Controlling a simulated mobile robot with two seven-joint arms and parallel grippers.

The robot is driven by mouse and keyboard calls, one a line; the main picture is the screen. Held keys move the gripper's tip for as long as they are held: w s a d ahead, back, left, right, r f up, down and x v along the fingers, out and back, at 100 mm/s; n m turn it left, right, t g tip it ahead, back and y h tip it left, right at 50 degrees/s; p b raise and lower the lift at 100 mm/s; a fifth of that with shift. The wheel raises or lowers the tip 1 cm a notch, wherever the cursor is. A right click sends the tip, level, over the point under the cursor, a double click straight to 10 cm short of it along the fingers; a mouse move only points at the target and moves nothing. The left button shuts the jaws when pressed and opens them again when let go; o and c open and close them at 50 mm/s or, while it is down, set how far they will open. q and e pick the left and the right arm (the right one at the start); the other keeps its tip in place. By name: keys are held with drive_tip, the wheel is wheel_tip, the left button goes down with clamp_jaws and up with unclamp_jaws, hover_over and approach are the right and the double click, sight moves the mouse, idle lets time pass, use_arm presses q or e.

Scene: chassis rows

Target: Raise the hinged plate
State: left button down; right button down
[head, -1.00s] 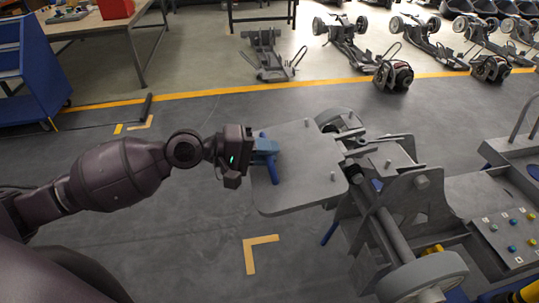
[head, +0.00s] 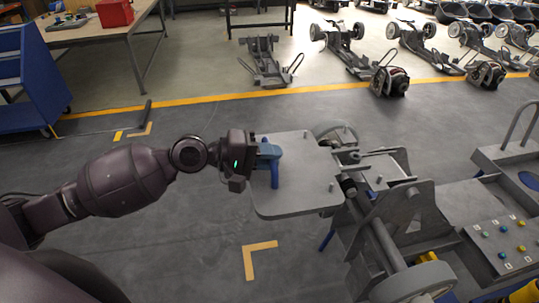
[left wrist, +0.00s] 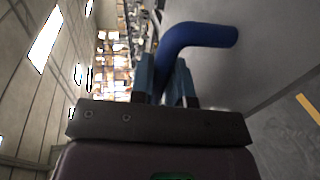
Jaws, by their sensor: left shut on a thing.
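The hinged plate (head: 305,178) is a flat grey sheet with rounded corners and small pegs, joined at its right side to a grey chassis (head: 400,210). It looks slightly tilted. A blue bent handle (head: 274,174) sits near its left edge. My left gripper (head: 268,152) is shut on the blue handle. In the left wrist view the gripper's fingers (left wrist: 174,82) close around the base of the handle (left wrist: 205,36), with the grey plate (left wrist: 260,70) beside it. My right gripper is not in view.
A panel with coloured buttons (head: 505,245) stands at the right. A blue cart (head: 30,80) and a workbench with a red box (head: 115,12) are at the back left. More chassis (head: 345,45) stand behind the yellow floor line. The floor before the plate is clear.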

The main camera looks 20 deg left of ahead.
use_arm(q)
drive_tip(key=c, duration=1.1)
unclamp_jaws()
drive_tip(key=shift+w+d+r, duration=0.1)
drive_tip(key=shift+d+r, duration=0.05)
drive_tip(key=shift+r, duration=0.1)
drive_tip(key=shift+f, duration=0.1)
drive_tip(key=shift+s+a, duration=0.25)
drive_tip(key=shift+a, duration=0.15)
drive_tip(key=b+v, duration=0.2)
drive_tip(key=v, duration=0.8)
drive_tip(key=shift+b, duration=0.35)
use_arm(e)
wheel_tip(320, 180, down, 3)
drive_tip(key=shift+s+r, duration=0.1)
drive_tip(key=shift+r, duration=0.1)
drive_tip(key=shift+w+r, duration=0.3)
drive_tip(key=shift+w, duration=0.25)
